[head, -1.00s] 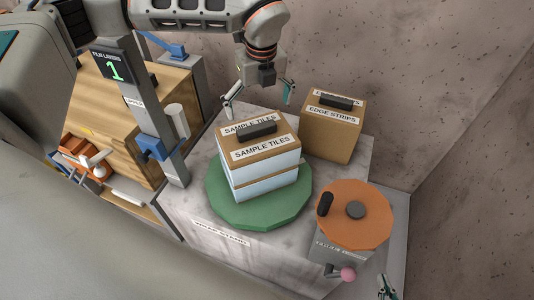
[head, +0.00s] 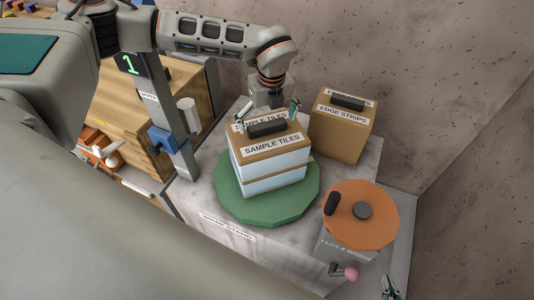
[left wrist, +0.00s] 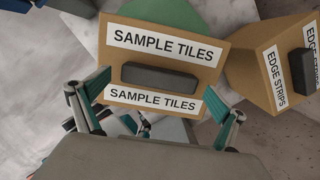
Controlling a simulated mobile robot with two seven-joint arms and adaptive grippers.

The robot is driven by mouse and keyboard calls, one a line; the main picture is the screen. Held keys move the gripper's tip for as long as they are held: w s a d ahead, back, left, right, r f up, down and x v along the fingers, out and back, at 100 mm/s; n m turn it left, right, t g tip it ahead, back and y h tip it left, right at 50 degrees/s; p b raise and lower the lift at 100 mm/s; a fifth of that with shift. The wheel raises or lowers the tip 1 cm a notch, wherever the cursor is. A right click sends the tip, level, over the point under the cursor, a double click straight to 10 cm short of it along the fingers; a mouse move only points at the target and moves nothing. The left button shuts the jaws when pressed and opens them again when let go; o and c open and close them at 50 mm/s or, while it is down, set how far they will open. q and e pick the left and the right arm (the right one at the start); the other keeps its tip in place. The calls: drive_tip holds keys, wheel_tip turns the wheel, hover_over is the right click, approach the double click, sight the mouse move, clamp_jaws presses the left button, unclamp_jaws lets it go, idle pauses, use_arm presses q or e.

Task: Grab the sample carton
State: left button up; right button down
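The sample carton (head: 268,168) is a brown and pale-blue box labelled "SAMPLE TILES" with a dark handle (head: 267,128) on top. It stands on a green round turntable (head: 240,207). In the left wrist view the carton's top (left wrist: 207,71) and its handle (left wrist: 160,77) lie just ahead of the fingers. My left gripper (head: 268,114) is open above the carton's far side, its fingers spread to either side of the handle and not closed on it. My right gripper (head: 391,288) shows only as a fingertip part at the bottom edge.
An "EDGE STRIPS" carton (head: 341,132) stands to the right behind the sample carton. An orange disc (head: 362,215) with a dark knob sits at the front right. A grey post (head: 165,125) with a blue bracket stands at the left. Bare slab (head: 200,197) shows beside the turntable.

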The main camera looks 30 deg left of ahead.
use_arm(q)
drive_tip(key=c, duration=1.2)
drive_tip(key=shift+r, duration=0.1)
drive_tip(key=c, duration=0.6)
drive_tip(key=shift+w, duration=0.1)
